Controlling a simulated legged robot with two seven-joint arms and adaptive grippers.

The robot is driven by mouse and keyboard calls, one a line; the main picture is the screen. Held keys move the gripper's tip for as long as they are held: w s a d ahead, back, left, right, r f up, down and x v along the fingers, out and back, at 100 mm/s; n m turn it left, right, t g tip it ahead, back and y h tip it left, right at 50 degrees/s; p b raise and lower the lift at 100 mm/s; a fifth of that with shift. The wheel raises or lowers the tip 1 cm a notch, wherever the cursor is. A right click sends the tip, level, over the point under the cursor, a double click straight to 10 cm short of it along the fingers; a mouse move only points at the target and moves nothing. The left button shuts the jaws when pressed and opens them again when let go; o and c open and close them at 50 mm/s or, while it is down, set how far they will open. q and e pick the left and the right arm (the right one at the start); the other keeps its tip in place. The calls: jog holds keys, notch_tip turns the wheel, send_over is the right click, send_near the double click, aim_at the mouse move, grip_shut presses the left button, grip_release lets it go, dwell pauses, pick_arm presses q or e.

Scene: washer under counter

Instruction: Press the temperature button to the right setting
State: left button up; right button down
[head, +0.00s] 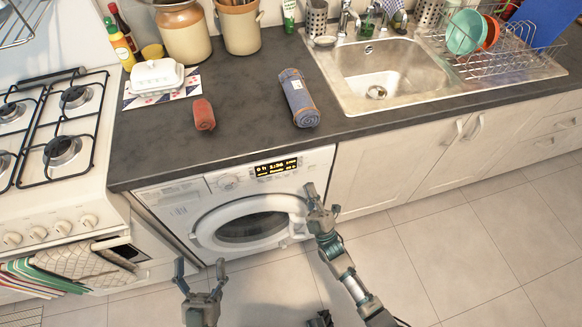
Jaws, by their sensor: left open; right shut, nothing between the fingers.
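The white washer (180,208) stands under the dark counter, with its round door (245,228) closed. Its control panel has a dial (228,181) at the left and a lit display (276,168) with yellow characters. The temperature button is too small to tell apart on the panel. My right gripper (311,190) is shut and empty, in front of the washer's right side, just right of and below the display; I cannot tell whether it touches the panel. My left gripper (201,268) is open and empty, low in front of the washer's left part.
The counter (240,110) overhangs the washer and holds a rolled blue towel (298,98), a red cloth (204,115) and a butter dish (157,77). A stove (60,200) with hanging towels stands left, cabinets (400,158) and a sink (390,75) right. The tiled floor (450,250) is clear.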

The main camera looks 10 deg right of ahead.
pick_arm(q)
jog(key=shift+s+a+f+n+t+b, duration=0.2)
jog(key=shift+s+f+t+b, duration=0.4)
jog(key=shift+b, duration=0.45)
jog(key=shift+s+a+f+n+t+b, duration=0.1)
jog(key=shift+s+f+n+t+b, duration=0.25)
jog(key=shift+s+t+b, duration=0.55)
pick_arm(e)
jog(key=shift+s, duration=1.9)
